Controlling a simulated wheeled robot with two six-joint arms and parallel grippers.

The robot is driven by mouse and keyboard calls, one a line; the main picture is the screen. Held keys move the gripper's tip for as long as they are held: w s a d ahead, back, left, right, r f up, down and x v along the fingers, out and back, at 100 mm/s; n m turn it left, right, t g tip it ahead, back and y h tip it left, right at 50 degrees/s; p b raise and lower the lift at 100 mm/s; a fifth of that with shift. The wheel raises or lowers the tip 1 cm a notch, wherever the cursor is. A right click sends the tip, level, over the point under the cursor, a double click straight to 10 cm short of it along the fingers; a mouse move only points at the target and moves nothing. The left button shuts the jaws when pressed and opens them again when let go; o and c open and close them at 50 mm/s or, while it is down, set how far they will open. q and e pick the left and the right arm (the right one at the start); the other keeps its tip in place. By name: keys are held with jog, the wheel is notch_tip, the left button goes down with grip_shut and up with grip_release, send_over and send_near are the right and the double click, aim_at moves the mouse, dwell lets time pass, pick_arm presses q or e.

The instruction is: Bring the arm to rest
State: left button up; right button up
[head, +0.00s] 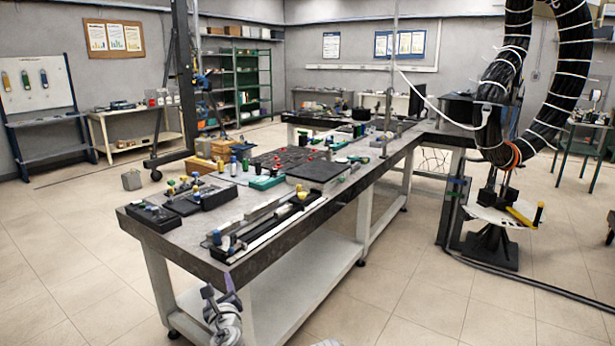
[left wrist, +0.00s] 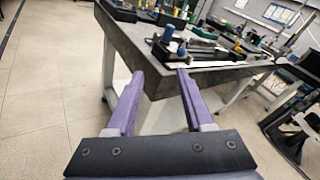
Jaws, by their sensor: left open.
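My left gripper (head: 219,286) is at the bottom of the head view, in front of the near end of the workbench (head: 270,255). In the left wrist view the two purple fingers of this gripper (left wrist: 160,76) stand well apart with nothing between them. They point toward the corner of the dark bench top (left wrist: 180,82), which shows beyond the fingertips. I cannot tell whether the fingers touch the bench.
The bench top holds black trays (head: 150,215), a dark flat plate (head: 317,171) and several small coloured parts. A cable loop (head: 497,80) hangs over a round white stand (head: 490,216) at right. The tiled floor (head: 420,290) right of the bench is mostly clear.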

pick_arm(q)
jog(key=s+d+n+g+h+p, duration=0.2)
jog(key=s+d+n+g+p, duration=0.6)
jog(key=s+n, duration=0.3)
jog(key=s+d+f+n+g+h+p, duration=0.1)
jog(key=s+d+n+g+h+p, duration=0.1)
jog(key=s+d+n+g+p, duration=0.5)
jog(key=s+d+n+p, duration=0.1)
jog(key=s+n, duration=0.4)
jog(key=shift+s+d+f+g, duration=0.15)
jog(key=shift+d+f+g, duration=0.15)
jog(key=shift+g, duration=0.1)
